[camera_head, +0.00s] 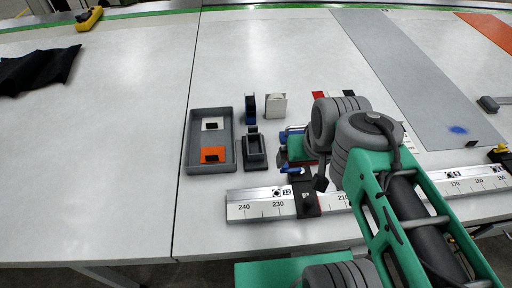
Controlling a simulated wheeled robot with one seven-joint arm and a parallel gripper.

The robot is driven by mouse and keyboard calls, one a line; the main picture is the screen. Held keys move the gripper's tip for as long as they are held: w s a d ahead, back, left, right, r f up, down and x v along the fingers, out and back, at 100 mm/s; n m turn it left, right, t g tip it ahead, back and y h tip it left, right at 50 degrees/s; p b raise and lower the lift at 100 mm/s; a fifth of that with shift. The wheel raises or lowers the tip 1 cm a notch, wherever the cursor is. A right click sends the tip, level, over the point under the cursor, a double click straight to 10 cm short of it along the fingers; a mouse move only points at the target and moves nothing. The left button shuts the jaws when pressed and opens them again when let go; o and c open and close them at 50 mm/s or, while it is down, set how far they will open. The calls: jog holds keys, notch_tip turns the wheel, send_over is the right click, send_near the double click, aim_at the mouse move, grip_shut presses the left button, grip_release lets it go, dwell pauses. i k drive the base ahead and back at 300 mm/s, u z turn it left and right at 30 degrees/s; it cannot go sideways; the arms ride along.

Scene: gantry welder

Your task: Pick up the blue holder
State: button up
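A small dark blue holder (250,107) stands upright on the white table, just right of the grey tray and left of a pale box. It looks narrow and has a dark upper part. My arm comes in from the lower right, and its grey joints are right of the holder, clearly apart from it.
A grey tray (190,150) holds a white and an orange piece. A small dark grey container (254,152) stands in front of the holder. A ruled metal rail (262,204) with a black block (305,197) runs along the front. The table left of the tray is mostly clear.

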aim_at(251, 103)
jog(key=k, duration=0.5)
jog(key=z, duration=1.1)
jog(key=k, duration=0.6)
jog(key=u, duration=1.1)
jog(key=i, duration=1)
